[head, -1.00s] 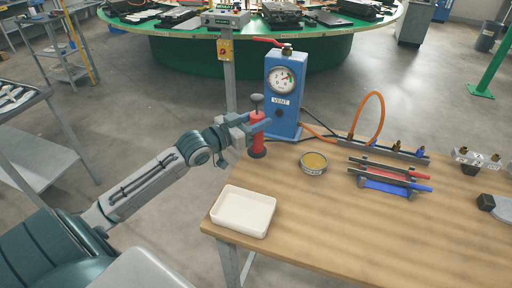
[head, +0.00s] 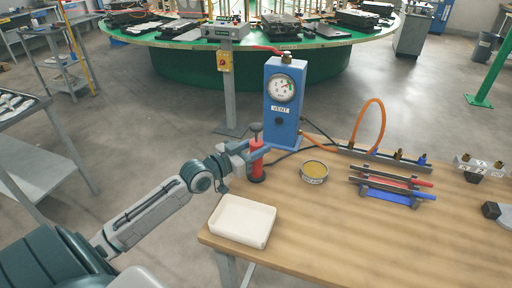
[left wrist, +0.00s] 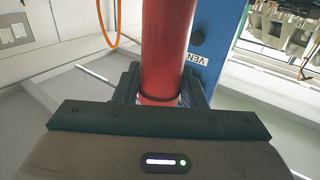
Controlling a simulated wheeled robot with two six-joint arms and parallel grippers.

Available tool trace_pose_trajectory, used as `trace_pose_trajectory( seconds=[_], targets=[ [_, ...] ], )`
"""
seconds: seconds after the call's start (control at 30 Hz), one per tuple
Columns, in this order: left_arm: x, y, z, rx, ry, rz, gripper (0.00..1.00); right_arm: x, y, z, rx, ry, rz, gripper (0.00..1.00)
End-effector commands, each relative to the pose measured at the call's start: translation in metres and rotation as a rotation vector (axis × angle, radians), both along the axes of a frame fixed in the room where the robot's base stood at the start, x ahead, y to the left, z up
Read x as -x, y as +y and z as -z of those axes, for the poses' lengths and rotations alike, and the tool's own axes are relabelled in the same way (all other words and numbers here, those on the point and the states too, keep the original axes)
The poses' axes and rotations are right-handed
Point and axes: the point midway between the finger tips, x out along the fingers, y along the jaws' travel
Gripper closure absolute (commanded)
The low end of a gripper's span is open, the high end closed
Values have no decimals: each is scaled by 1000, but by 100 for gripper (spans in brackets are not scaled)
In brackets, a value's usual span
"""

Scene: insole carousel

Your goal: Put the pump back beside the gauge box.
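The pump (head: 257,161) is a red cylinder with a dark base and a dark knob on top. It stands upright near the table's left edge, just in front of the blue gauge box (head: 281,127), with a small gap. Its base looks to be at the tabletop; I cannot tell whether it bears fully. My left gripper (head: 259,150) is around its upper body. In the left wrist view the red barrel (left wrist: 166,45) sits between the dark fingers, which look closed against it. The gauge box (left wrist: 210,40) shows behind it. My right gripper is not in view.
A white tray (head: 241,238) lies at the table's front left corner. A round tin (head: 314,172) is right of the pump. A rack (head: 388,187) with red and blue tools and an orange hose (head: 371,117) are farther right. A dark hose runs behind the pump.

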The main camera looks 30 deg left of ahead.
Motion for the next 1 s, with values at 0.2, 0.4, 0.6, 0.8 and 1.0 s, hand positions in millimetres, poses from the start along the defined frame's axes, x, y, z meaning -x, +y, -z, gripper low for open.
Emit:
trace_pose_trajectory(
  seconds=[0.2,0.4,0.6,0.8,1.0],
  targets=[
    [0,0,0,0,0,0,41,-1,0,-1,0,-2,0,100],
    [0,0,-1,0,0,0,41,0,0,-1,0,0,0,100],
    [7,3,-4,-5,3,-3,41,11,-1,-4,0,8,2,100],
    [34,11,-7,-4,6,1,41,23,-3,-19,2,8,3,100],
    [59,19,-9,-3,5,1,41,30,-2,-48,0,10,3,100]
  ],
)
